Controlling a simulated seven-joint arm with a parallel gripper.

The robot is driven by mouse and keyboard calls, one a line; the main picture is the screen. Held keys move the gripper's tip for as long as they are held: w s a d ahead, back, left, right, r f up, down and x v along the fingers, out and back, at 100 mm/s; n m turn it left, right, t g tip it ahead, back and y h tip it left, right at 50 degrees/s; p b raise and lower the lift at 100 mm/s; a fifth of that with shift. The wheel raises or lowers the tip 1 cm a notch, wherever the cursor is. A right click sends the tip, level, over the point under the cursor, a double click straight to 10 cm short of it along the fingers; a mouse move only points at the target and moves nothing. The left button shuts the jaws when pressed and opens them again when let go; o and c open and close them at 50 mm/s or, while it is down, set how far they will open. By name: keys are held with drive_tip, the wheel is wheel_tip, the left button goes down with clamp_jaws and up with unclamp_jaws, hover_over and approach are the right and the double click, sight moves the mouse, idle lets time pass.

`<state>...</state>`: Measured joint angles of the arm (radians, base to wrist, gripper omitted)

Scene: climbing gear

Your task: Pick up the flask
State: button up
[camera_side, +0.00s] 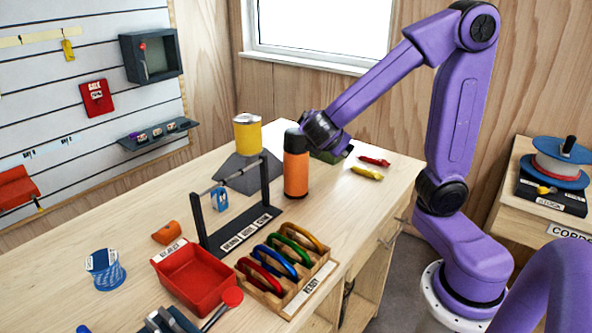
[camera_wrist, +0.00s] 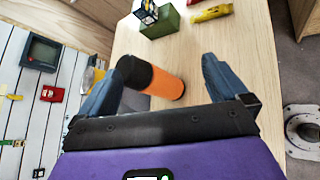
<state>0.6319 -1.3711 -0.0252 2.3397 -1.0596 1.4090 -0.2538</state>
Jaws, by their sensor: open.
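The flask (camera_side: 296,172) is orange with a dark cap and stands upright on the wooden bench, near its right side. In the wrist view the flask (camera_wrist: 166,84) shows between my two fingers, its dark cap toward the left finger. My gripper (camera_wrist: 163,68) is open, with a finger on either side and a gap to the flask. In the side view my gripper (camera_side: 322,131) is just right of the cap; its fingers are mostly hidden there. I cannot tell how far the fingertips are from the flask in depth.
A green block (camera_side: 328,156) sits close behind the flask. Yellow (camera_side: 367,173) and red (camera_side: 375,161) small items lie to its right. A yellow can (camera_side: 247,134) and a dark bar stand (camera_side: 203,222) are to its left. The red tray (camera_side: 193,278) is in front.

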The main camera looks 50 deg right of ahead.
sight(297, 163)
drive_tip(key=w+d+f+n+t+h, duration=0.1)
drive_tip(key=w+n+t, duration=0.1)
drive_tip(key=w+n, duration=0.1)
drive_tip(key=w+f+n+t+h, duration=0.1)
drive_tip(key=w+n+t, duration=0.1)
drive_tip(key=w+n, duration=0.1)
drive_tip(key=w+d+f+n+t, duration=0.1)
drive_tip(key=w+n, duration=0.2)
drive_tip(key=w, duration=0.1)
drive_tip(key=shift+w+d+f+t+h, duration=0.2)
drive_tip(key=shift+d+t+h, duration=0.1)
drive_tip(key=shift+t+h, duration=0.1)
drive_tip(key=shift+f, duration=4.1)
drive_tip(key=x, duration=0.5)
drive_tip(key=shift+r, duration=0.15)
drive_tip(key=c, duration=1.3)
